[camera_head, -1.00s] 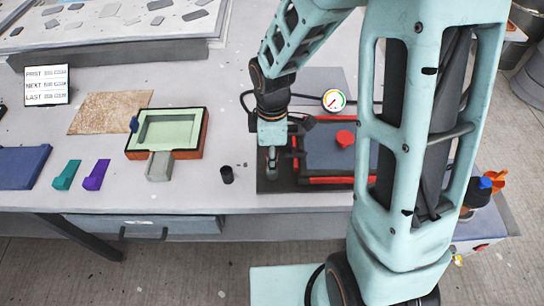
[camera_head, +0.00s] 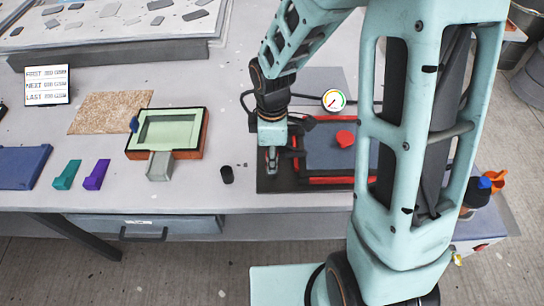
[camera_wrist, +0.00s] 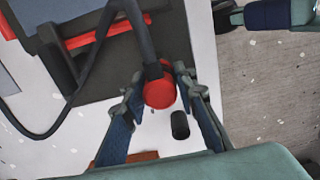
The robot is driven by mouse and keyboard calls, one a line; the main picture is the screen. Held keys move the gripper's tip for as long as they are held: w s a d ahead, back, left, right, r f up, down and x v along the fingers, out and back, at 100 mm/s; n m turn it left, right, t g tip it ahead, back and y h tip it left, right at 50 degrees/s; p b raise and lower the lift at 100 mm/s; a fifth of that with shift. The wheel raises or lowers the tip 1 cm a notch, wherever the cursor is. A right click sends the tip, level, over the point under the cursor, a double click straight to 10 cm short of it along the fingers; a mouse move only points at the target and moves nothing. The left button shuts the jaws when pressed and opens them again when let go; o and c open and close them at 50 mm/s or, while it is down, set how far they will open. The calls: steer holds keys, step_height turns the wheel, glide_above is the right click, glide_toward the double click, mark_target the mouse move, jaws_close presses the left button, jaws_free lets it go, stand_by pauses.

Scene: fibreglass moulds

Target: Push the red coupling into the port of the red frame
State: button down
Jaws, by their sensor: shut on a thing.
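The red coupling (camera_wrist: 160,92) is on the end of a dark hose (camera_wrist: 142,35) and sits between the two fingers of my gripper (camera_wrist: 162,72) in the wrist view. The fingers are shut on it. In the head view my gripper (camera_head: 272,160) points down beside the left side of the red frame (camera_head: 332,180), low over the dark base. The coupling is not clear in that view. The red frame borders a blue-grey panel, and one red bar of it (camera_wrist: 100,35) shows at upper left in the wrist view. I cannot make out the port.
A red knob (camera_head: 346,138) lies on the panel, with a round gauge (camera_head: 334,100) behind. A black cup (camera_head: 227,174) stands left of the base. Farther left are a green mould (camera_head: 168,130) and purple (camera_head: 97,174) and teal pieces (camera_head: 67,175).

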steer(key=shift+f+b, duration=0.45)
steer(key=shift+f, duration=0.15)
steer(key=c, duration=1.5)
jaws_free()
steer(key=shift+r, duration=0.1)
step_height(320, 180, up, 12)
steer(key=shift+f, duration=0.1)
